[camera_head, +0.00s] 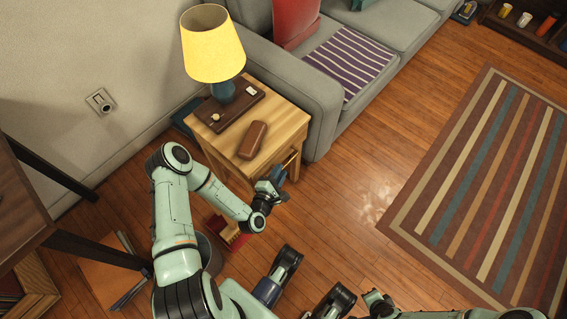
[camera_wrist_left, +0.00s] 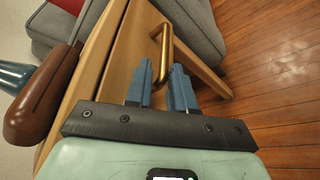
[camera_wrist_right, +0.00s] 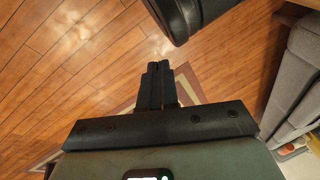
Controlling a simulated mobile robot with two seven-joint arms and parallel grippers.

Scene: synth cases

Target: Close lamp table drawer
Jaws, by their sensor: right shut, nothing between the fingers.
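The wooden lamp table (camera_head: 280,118) stands against the grey sofa. Its drawer front (camera_wrist_left: 125,52), with a brass bar handle (camera_wrist_left: 165,42), fills the middle of the left wrist view. How far the drawer stands out is hard to tell. My left gripper (camera_head: 277,177) is at the front of the table. In the left wrist view its blue fingers (camera_wrist_left: 160,88) are apart, with the near end of the handle between their tips; contact is not clear. My right gripper (camera_wrist_right: 158,84) is shut and empty, over the wood floor.
On the table stand a yellow-shaded lamp (camera_head: 212,45), a dark tray (camera_head: 222,112) and a brown case (camera_head: 253,140). A bin (camera_head: 210,253) with red and yellow items is on the floor beside my left arm. A striped rug (camera_head: 490,190) lies right; floor between is clear.

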